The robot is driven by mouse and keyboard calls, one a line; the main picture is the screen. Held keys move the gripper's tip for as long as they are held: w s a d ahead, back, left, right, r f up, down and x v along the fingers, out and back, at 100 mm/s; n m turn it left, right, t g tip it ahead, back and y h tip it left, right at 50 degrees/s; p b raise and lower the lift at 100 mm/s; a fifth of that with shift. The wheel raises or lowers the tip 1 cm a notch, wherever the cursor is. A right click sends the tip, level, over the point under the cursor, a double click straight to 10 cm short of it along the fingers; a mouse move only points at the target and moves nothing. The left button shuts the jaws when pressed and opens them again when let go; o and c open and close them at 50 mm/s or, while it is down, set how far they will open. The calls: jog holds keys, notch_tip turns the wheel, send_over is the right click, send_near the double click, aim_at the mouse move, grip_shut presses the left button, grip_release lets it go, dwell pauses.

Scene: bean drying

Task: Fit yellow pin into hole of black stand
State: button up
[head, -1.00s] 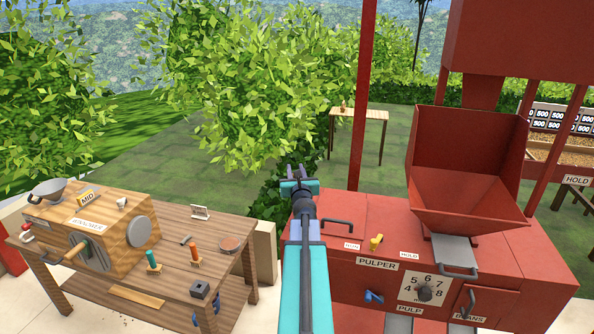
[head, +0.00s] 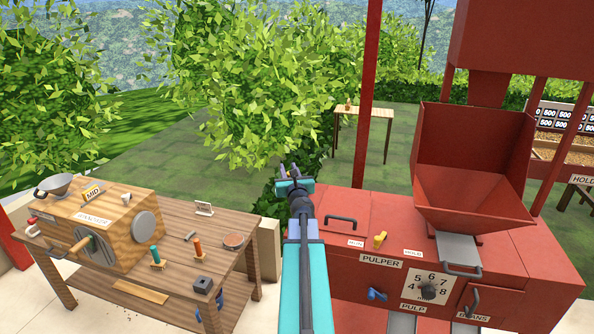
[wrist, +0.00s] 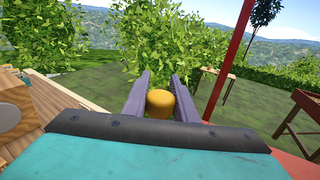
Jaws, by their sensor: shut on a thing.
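My gripper (head: 296,172) is raised at the end of my arm, right of the wooden worktable (head: 245,222) and in front of the green bushes. In the wrist view it is shut on the yellow pin (wrist: 160,102), whose rounded end shows between the two fingers (wrist: 161,98). The pin cannot be made out in the head view. The black stand (head: 202,284), a small dark block with a hole in its top, sits near the front edge of the worktable. My gripper is well apart from it.
An orange pin (head: 198,247) and a green pin (head: 155,254) stand upright on the worktable. A wooden machine (head: 125,235) fills its left part. The red pulper (head: 345,210) stands to the right.

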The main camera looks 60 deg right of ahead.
jog(key=w+a+f+n+t+y+b, duration=0.25)
jog(key=w+a+y, duration=0.3)
jog(key=a, duration=0.55)
jog(key=w+a+f+n+t+y+b, duration=0.15)
jog(key=w+a+f+n+y, duration=0.35)
jog(key=a, duration=0.6)
jog(key=w+a+f+n+t+y+b, duration=0.15)
jog(key=w+a+y, duration=0.25)
jog(key=w+a, duration=0.55)
jog(key=s+a+f+n+g+y+b, duration=0.2)
jog(key=a+f+n+y, duration=0.1)
jog(key=a, duration=0.9)
jog(key=s+a+f+n+g+y+b, duration=0.2)
jog(key=s+a+f+n+g+y, duration=0.1)
jog(key=a, duration=0.9)
jog(key=s+a+f+n+g+y+b, duration=0.2)
jog(key=a+f+n+y, duration=0.3)
jog(key=a, duration=0.7)
jog(key=shift+s+f+g+y+b, duration=0.2)
jog(key=shift+f+g+y+b, duration=0.25)
jog(key=shift+y, duration=0.7)
jog(key=shift+s, duration=0.1)
